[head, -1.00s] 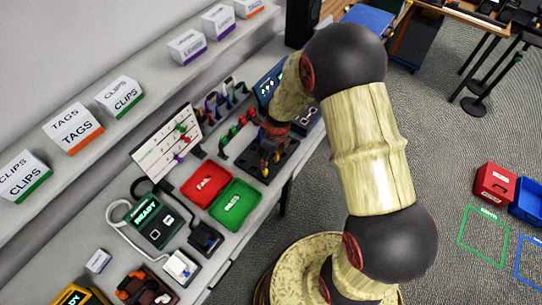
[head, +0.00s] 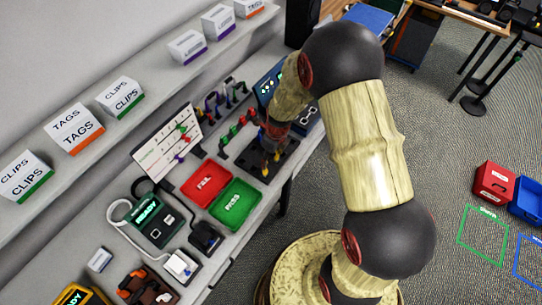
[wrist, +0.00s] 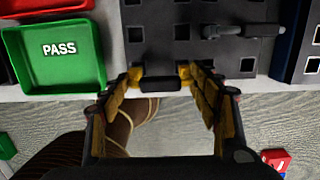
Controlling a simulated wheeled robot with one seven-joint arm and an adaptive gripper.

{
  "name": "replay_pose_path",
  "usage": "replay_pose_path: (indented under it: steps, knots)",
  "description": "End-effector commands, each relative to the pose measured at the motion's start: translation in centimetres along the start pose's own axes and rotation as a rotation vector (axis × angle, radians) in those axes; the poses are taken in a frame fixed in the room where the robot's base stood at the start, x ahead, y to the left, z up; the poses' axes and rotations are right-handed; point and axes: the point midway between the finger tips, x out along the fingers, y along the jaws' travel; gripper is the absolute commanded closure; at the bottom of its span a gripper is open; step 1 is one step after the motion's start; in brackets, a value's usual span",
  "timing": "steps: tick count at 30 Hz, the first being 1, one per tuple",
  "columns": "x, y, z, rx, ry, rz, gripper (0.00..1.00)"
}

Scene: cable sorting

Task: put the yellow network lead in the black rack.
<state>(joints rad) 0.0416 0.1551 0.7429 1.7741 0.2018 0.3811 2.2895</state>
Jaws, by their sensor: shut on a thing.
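My gripper (wrist: 160,78) is shut, with its orange-brown fingers around a dark block (wrist: 158,81). Bright yellow shows on both sides of that block at the fingertips. I take the held thing to be the yellow network lead, but its shape is mostly hidden and I cannot make out its cord. The black rack (wrist: 185,30) is a flat panel with square openings, directly beyond the fingertips. The fingertips are at its near edge; I cannot tell whether the held thing touches it. In the head view my gripper (head: 271,164) is over the rack (head: 252,172).
A green PASS tray (head: 236,203) and red FAIL tray (head: 205,184) stand left of the rack. A grey piece (wrist: 240,31) lies across the rack. Several coloured leads (head: 228,97) hang behind. A blue-edged dark unit (wrist: 300,45) stands at right. The bench edge is close.

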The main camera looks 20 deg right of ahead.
Motion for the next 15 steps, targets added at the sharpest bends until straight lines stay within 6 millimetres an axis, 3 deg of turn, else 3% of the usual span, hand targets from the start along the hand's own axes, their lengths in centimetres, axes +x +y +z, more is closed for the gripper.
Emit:
replay_pose_path:
  steps: [15]
  knots:
    - [0.5, 0.0, -0.06, 0.0, 0.0, 0.0, 0.68]
